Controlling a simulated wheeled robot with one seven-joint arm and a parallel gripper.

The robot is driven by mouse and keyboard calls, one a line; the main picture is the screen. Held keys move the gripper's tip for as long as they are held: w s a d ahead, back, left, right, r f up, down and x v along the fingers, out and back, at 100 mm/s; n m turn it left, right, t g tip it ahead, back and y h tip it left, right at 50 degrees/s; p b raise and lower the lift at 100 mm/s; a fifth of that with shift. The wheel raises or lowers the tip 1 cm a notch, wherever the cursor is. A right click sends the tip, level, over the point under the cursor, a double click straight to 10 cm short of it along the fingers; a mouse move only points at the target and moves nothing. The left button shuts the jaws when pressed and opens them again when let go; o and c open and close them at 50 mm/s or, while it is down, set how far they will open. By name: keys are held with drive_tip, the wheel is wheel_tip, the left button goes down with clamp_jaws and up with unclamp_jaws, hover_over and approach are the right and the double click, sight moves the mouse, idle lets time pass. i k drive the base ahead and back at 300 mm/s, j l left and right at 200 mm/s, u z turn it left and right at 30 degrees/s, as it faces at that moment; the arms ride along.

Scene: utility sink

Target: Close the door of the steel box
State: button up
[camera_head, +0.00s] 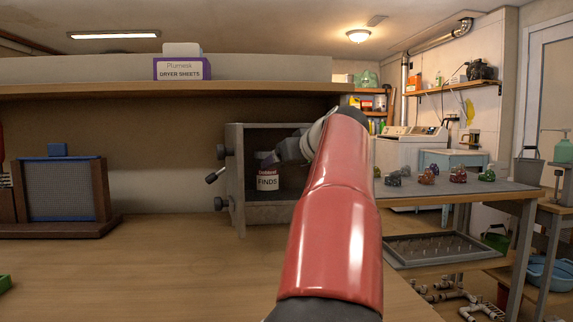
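The grey steel box (262,129) stands on the wooden worktop against the back wall. Its front is open and its inside shows. The door (237,185) appears to stand open at the left side, seen nearly edge-on, with a dark handle (212,178) and knobs sticking out to the left. A jar labelled "FINDS" (267,182) stands inside the box. My red arm crosses in front and hides the box's right part. My gripper (275,157) is at the box's opening, above the jar and right of the door. Its fingers are dark and too unclear to tell their opening.
A shelf (180,90) with a dryer sheets box (182,69) runs above. A framed blue screen (60,188) stands at left. The worktop (160,265) between screen and steel box is clear. A grey table (455,188) with colourful stones is at right.

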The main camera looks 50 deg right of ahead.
sight(233, 152)
drive_tip(key=k+j, duration=0.35)
drive_tip(key=j, duration=0.15)
drive_tip(key=k+j, duration=0.4)
drive_tip(key=j, duration=0.1)
